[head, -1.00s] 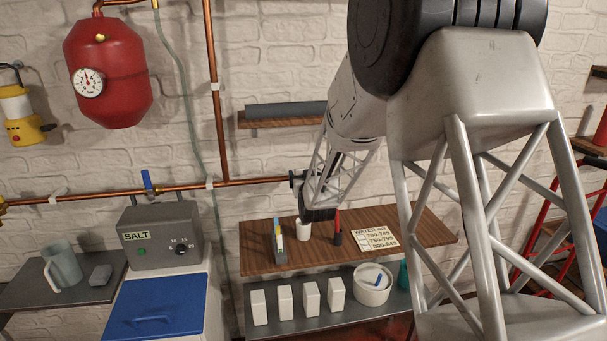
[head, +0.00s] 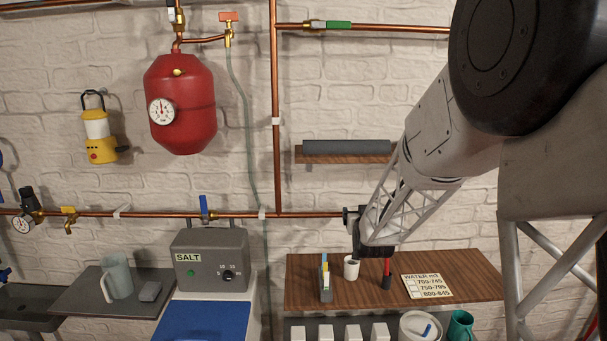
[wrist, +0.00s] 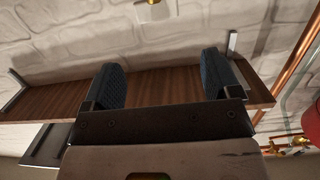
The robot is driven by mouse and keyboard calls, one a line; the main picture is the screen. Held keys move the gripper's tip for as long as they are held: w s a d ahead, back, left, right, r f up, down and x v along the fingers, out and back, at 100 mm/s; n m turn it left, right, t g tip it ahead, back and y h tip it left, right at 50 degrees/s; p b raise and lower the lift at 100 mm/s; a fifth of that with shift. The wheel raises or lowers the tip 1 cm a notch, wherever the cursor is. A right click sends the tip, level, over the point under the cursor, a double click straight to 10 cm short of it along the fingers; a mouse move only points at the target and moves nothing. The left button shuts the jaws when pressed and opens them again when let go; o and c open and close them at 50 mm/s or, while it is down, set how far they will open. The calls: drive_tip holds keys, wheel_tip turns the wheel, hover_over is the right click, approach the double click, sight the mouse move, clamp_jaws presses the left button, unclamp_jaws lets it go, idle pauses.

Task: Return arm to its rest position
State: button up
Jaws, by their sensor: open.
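My arm reaches in from the right of the head view, and my gripper (head: 364,244) shows as a small dark shape at its lower end. It is in front of the wall, above the white cup on the wooden shelf in the picture. In the wrist view my gripper (wrist: 165,75) has its two dark, ribbed fingers wide apart. Nothing is between them. A wooden shelf board (wrist: 165,87) lies beyond the fingers; I cannot tell the distance.
The wooden shelf (head: 310,293) holds a white cup (head: 351,269), a small pen holder (head: 325,286) and a label card (head: 427,287). A copper pipe (head: 276,130) runs up the wall beside a red tank (head: 181,105). A small shelf (head: 320,157) carries a grey roll.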

drive_tip(key=s+r+g, duration=0.3)
drive_tip(key=s+g, duration=0.4)
drive_tip(key=s, duration=1.9)
drive_tip(key=s+r+g, duration=0.3)
drive_tip(key=s+g, duration=0.4)
drive_tip(key=s, duration=1.9)
drive_tip(key=shift+a, duration=0.2)
drive_tip(key=w+f+t, duration=0.2)
drive_tip(key=w+t, duration=0.3)
drive_tip(key=w, duration=2.2)
drive_tip(key=w+f+t, duration=0.3)
drive_tip(key=w+t, duration=0.3)
drive_tip(key=w, duration=2.1)
drive_tip(key=shift+d+f, duration=0.25)
drive_tip(key=shift+d, duration=0.05)
drive_tip(key=shift+w+f, duration=0.1)
drive_tip(key=shift+w, duration=0.15)
